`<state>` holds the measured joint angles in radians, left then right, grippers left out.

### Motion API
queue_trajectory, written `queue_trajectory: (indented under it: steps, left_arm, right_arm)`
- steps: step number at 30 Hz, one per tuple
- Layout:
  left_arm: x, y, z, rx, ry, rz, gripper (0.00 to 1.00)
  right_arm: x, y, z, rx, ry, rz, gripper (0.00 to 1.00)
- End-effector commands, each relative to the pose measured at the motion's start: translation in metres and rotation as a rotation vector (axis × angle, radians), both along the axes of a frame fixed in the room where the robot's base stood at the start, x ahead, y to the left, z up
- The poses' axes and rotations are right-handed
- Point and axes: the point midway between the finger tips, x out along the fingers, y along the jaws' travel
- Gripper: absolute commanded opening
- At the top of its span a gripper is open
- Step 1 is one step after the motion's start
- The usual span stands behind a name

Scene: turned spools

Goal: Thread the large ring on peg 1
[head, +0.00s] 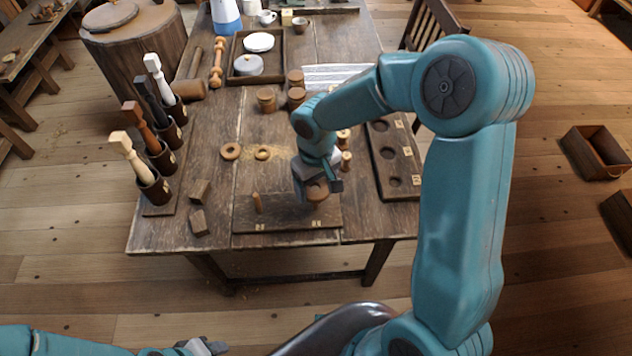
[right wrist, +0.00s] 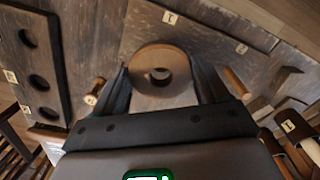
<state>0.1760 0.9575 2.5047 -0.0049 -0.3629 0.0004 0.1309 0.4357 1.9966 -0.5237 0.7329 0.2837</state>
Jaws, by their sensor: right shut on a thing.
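My right gripper (head: 320,184) is shut on the large brown ring (head: 316,192) above the right part of the peg board (head: 287,214). In the right wrist view, the ring (right wrist: 146,92) sits flat between both fingers, its hole open to view. Label 1 (right wrist: 170,17) lies on the board just beyond it. Peg 1 is hidden or cannot be made out; I cannot tell whether the ring is around it.
Two smaller rings (head: 231,151) (head: 263,153) lie on the table behind the board. Wooden blocks (head: 198,222) lie to its left. Cups holding turned spindles (head: 160,158) stand at the left edge. A board with round holes (head: 391,160) lies right of my right gripper.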

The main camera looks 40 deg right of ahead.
Motion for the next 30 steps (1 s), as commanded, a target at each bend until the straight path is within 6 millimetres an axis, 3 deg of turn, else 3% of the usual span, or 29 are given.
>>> queue_trajectory:
  steps: [15,30]
  left_arm:
    - [0.0,0.0,-0.015,0.0,0.0,0.0,0.43]
    - [0.0,0.0,-0.016,0.0,0.0,0.0,0.43]
  right_arm:
    - [0.0,0.0,-0.016,0.0,0.0,0.0,0.44]
    - [0.0,0.0,-0.017,0.0,0.0,0.0,0.44]
